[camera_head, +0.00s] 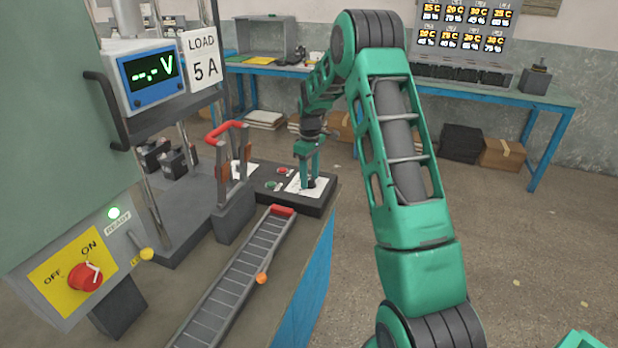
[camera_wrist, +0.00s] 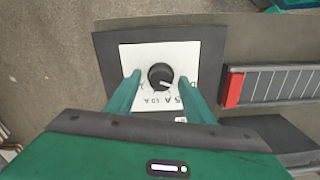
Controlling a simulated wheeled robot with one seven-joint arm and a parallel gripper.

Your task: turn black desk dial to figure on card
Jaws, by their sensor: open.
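The black desk dial (camera_wrist: 160,77) is a round knob with a pale pointer mark, on a white plate with printed figures, in the middle of the wrist view. In the head view the dial (camera_head: 309,182) is small on the dark desk panel (camera_head: 318,208). My gripper (camera_wrist: 158,78) is open, with one green finger on either side of the dial; I cannot tell whether they touch it. It also shows in the head view (camera_head: 308,178), pointing down over the plate. The card (camera_head: 202,59) reads "LOAD 5 A" and hangs at the upper left.
A grey slotted rail (camera_head: 232,285) with a red end lies close to the panel. A frame with a red handle (camera_head: 227,130) stands left of the panel. A red switch (camera_head: 86,277) and a display (camera_head: 152,70) reading "--.- V" are at the left.

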